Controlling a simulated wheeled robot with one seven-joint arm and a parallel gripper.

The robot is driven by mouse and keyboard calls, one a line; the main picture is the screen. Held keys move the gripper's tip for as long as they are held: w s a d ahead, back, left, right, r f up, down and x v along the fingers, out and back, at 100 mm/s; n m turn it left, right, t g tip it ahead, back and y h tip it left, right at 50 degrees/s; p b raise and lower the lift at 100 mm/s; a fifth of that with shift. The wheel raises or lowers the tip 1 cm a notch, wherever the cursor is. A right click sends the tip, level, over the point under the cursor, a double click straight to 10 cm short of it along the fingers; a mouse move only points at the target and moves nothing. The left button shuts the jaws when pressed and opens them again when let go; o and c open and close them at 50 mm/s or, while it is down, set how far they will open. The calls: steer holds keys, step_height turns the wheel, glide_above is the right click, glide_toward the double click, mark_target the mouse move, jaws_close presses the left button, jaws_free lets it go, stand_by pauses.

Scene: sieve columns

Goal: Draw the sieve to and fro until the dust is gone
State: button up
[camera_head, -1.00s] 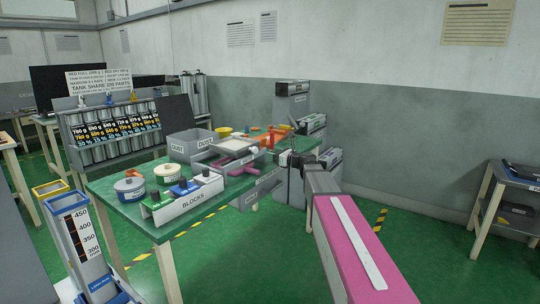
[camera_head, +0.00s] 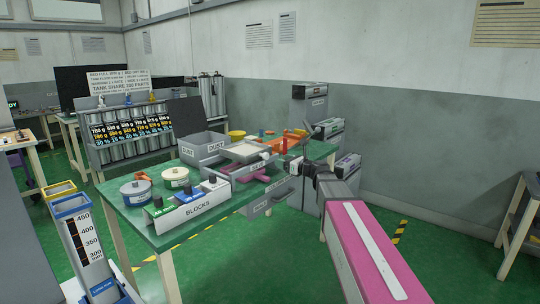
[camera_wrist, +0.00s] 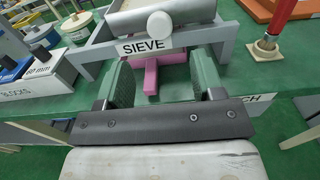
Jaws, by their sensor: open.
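The sieve (camera_head: 246,150) is a pale tray in a grey frame on the green table, with a grey DUST bin (camera_head: 203,147) at its left. In the wrist view the sieve's grey body (camera_wrist: 160,18) carries a round white knob (camera_wrist: 159,25) above the SIEVE label (camera_wrist: 146,46). My gripper (camera_wrist: 160,80) is open, its two green-padded fingers apart in front of the frame and below the knob, with nothing between the pads. A pink piece (camera_wrist: 151,75) shows beyond the fingers under the frame. Whether dust lies in the sieve is hidden.
A red post (camera_wrist: 275,30) stands right of the sieve. A drawer front (camera_head: 270,195) sits under the table edge. A tall measuring column (camera_head: 85,245) stands at the left.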

mark_target(267, 156)
steer(key=x, duration=1)
steer(key=shift+w+a, duration=0.2)
steer(key=shift+a, duration=0.1)
